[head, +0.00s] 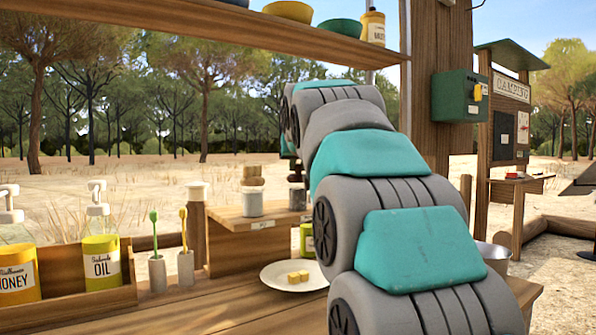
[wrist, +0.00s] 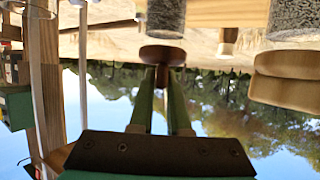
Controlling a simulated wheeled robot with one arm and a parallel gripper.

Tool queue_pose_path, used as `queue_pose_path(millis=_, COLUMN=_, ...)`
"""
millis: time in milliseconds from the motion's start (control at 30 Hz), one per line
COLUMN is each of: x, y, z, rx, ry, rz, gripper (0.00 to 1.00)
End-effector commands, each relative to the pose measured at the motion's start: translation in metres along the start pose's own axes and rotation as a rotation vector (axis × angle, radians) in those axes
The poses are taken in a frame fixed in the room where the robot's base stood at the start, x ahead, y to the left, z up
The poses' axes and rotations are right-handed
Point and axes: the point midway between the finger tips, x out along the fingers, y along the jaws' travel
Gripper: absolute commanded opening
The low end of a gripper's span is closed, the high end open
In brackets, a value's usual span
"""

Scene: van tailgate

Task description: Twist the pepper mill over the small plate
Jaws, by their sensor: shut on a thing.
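My gripper (wrist: 162,78) points at a mill with a dark brown knob (wrist: 163,55) and a clear body of dark grains (wrist: 165,17); its green fingers are shut on the knob. The wrist view is upside down. In the head view this mill (head: 297,197) appears upright on the wooden riser, partly hidden by my arm. Another mill (head: 254,200) with a pale wooden top stands to its left, also in the wrist view (wrist: 285,80). The small white plate (head: 270,273) lies on the counter below, with yellow cubes (head: 298,277) on it.
The wooden riser (head: 228,240) stands behind the plate. A green-yellow container (head: 307,240) is half hidden by my arm. A crate (head: 115,294) with honey and oil bottles and two small holders with brushes (head: 158,272) stand left. A shelf (head: 200,22) with bowls runs overhead.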

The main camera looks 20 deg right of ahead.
Motion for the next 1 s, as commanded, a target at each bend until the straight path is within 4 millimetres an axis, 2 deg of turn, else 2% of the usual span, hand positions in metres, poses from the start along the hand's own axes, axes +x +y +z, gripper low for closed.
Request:
queue_pose_path(millis=500, x=0.0000, y=-0.0006, z=-0.0020, rx=0.167, ry=0.000, rz=0.408, gripper=0.00)
queue_pose_path(millis=1000, x=-0.0009, y=-0.0003, z=-0.0010, rx=0.229, ry=0.000, rz=0.549, gripper=0.00)
